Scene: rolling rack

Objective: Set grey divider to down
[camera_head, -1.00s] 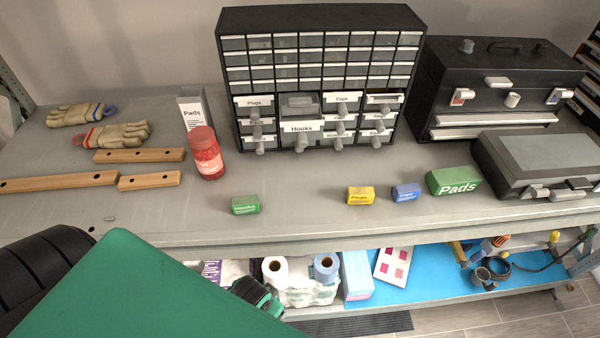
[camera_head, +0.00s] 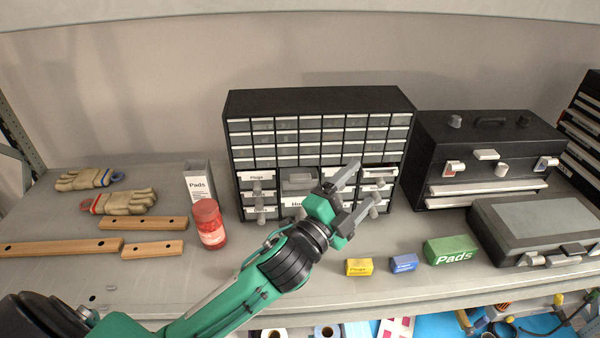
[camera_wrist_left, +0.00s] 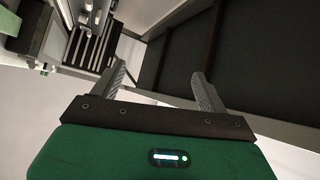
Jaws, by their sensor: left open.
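My left gripper (camera_head: 366,186) is open and empty, its two fingers apart in front of the lower drawers of the black drawer cabinet (camera_head: 315,102). The fingers also show apart in the left wrist view (camera_wrist_left: 158,73), with nothing between them. The Hooks drawer (camera_head: 295,203) sticks out of the cabinet, with a grey piece (camera_head: 298,184) showing at its top. The gripper partly covers this drawer's front. A narrow grey holder labelled Pads (camera_head: 198,187) stands upright left of the cabinet. I cannot tell which grey part is the divider. My right gripper is not in view.
Yellow (camera_head: 359,267), blue (camera_head: 404,263) and green (camera_head: 451,250) boxes lie in front. A black toolbox (camera_head: 490,150) and a grey case (camera_head: 540,225) fill the right. Gloves (camera_head: 125,202) and wooden bars (camera_head: 150,223) lie left.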

